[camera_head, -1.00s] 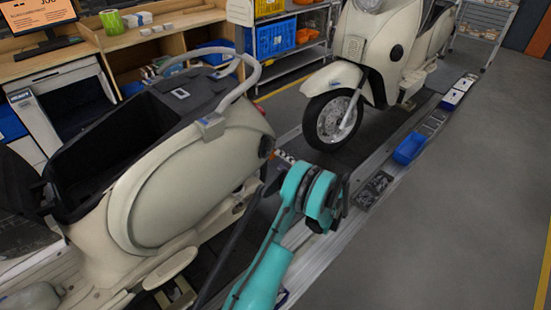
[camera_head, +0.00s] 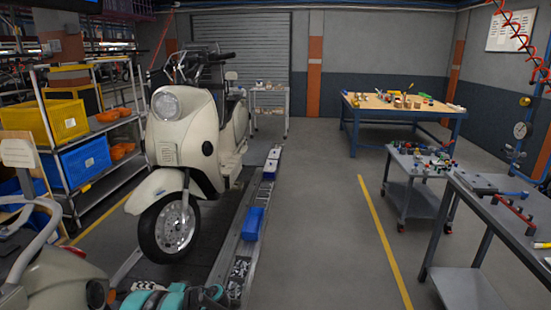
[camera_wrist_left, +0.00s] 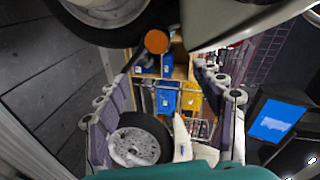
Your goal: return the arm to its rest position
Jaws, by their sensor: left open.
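My teal arm (camera_head: 165,300) shows only as a strip at the bottom edge of the head view, in front of the cream scooter's front wheel. Most of it is cut off by the frame. In the left wrist view, my left gripper (camera_wrist_left: 170,95) has its two grey linkage fingers wide apart, with nothing held between them. An orange round part (camera_wrist_left: 157,41) of a scooter shows beyond the fingers, as does a wheel (camera_wrist_left: 137,146). My right gripper is in neither view.
Another scooter (camera_head: 50,275) is partly visible lower left. A shelf with yellow (camera_head: 67,119) and blue bins stands left. The grey floor (camera_head: 320,220) right of the conveyor is clear.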

